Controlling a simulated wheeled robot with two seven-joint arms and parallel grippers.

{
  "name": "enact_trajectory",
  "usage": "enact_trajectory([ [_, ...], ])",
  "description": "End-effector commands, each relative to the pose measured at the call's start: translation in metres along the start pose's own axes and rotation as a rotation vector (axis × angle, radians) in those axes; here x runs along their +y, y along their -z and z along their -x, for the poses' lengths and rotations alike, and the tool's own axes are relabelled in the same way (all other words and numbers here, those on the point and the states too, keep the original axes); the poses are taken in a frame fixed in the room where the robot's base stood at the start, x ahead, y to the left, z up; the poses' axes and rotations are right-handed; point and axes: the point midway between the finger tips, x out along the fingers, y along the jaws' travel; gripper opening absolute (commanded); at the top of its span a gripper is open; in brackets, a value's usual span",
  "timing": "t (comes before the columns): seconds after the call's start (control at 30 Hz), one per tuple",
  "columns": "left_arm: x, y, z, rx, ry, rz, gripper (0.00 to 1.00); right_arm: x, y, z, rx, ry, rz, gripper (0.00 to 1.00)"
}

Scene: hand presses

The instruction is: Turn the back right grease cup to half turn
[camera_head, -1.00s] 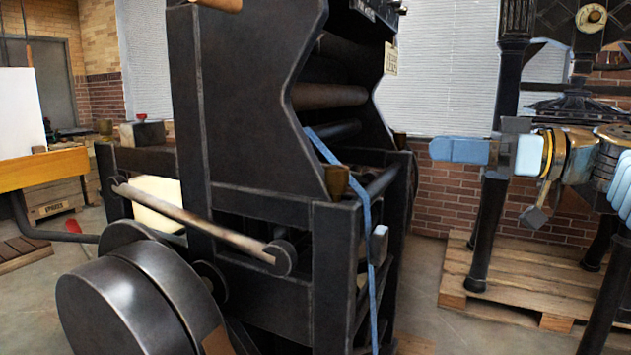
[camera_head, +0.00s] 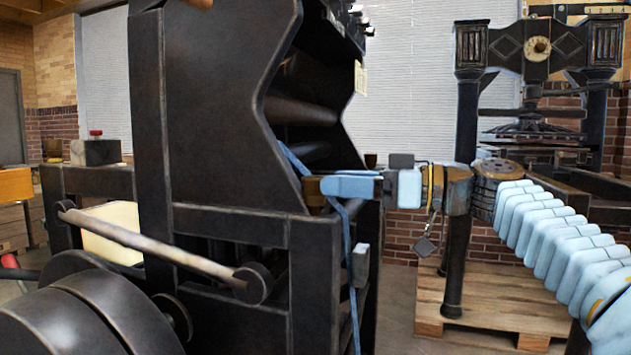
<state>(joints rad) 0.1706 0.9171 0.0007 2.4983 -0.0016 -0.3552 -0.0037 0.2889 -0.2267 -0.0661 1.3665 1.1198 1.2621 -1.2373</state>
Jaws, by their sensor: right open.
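My right gripper (camera_head: 328,186) reaches in from the right with its pale blue fingers pointing left. It is open, seen edge-on. Its fingertips are at a brass grease cup (camera_head: 312,191) on the near right corner of the dark press frame (camera_head: 245,190) and partly overlap it in the picture. I cannot tell whether they touch the cup or stand around it. A third cup (camera_head: 52,148) sits at the far left of the frame. My left gripper is not in view.
A blue strap (camera_head: 345,245) hangs down the press just below the fingers. A long rod (camera_head: 150,244) and large dark wheels (camera_head: 95,310) fill the lower left. A second press (camera_head: 540,55) stands on a wooden pallet (camera_head: 490,302) at the right.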

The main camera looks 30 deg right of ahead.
Motion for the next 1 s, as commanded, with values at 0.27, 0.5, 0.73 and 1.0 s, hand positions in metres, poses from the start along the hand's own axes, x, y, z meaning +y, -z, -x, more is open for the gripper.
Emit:
enact_trajectory([
  [0.27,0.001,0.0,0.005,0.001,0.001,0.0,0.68,0.0,0.0,-0.042,-0.001,0.0,-0.001,0.68],
  [0.5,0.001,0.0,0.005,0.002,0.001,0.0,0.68,0.0,0.0,-0.048,0.0,-0.001,-0.001,0.68],
  [0.73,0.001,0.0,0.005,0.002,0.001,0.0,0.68,0.0,0.0,-0.048,0.0,-0.001,-0.001,0.53],
  [1.0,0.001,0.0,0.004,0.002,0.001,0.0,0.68,0.0,0.0,-0.048,0.0,-0.001,0.0,0.17],
])
